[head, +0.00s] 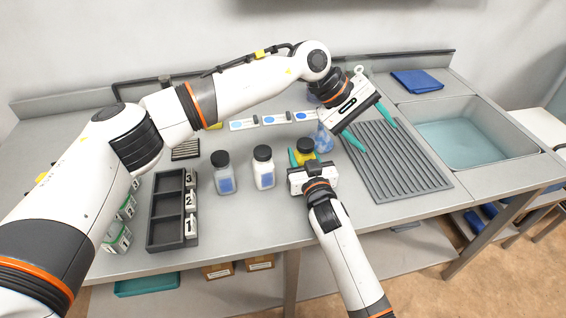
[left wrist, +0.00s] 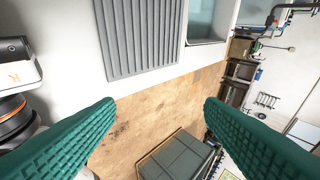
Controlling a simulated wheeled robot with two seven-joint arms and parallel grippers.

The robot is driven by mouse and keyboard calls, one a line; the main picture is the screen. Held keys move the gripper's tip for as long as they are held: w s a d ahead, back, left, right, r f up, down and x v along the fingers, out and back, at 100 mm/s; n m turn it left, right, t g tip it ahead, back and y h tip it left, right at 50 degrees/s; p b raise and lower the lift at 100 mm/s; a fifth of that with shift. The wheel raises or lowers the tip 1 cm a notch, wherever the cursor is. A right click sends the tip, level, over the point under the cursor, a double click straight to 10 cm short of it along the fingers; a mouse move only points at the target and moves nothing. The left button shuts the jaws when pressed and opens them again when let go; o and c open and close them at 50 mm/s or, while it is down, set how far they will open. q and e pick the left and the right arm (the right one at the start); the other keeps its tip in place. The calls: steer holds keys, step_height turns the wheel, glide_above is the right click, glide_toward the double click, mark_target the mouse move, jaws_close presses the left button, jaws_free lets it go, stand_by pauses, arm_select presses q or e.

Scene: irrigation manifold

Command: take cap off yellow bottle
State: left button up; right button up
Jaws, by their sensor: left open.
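The yellow bottle (head: 294,155) stands upright on the counter with its dark cap (head: 306,145) on. My right gripper (head: 303,160) reaches it from the front. Its teal fingers flank the bottle and seem closed on its body, though the palm hides the lower part. My left gripper (head: 369,128) is open and empty, tilted above the ribbed drainboard to the right of the bottle.
Two white bottles with dark caps (head: 222,172) (head: 263,167) stand left of the yellow one. A blue translucent item (head: 323,137) is close behind it. A dark numbered tray (head: 165,232) lies left. The drainboard (head: 405,172) and sink (head: 455,135) are right.

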arm_select(q)
steer(key=s+d+r+n+t+h, duration=0.1)
steer(key=s+d+r+n+h, duration=0.25)
steer(key=r+h, duration=0.3)
steer(key=a+r+n+t+h, duration=0.3)
steer(key=a+n+t, duration=0.2)
steer(key=n+t, duration=0.45)
steer(key=n+t+y, duration=0.3)
steer(key=n+y, duration=1.1)
steer(key=n, duration=0.2)
glide_toward(304, 145)
steer(key=x, duration=0.8)
steer(key=shift+w+d+f, duration=0.1)
steer(key=shift+w, duration=0.2)
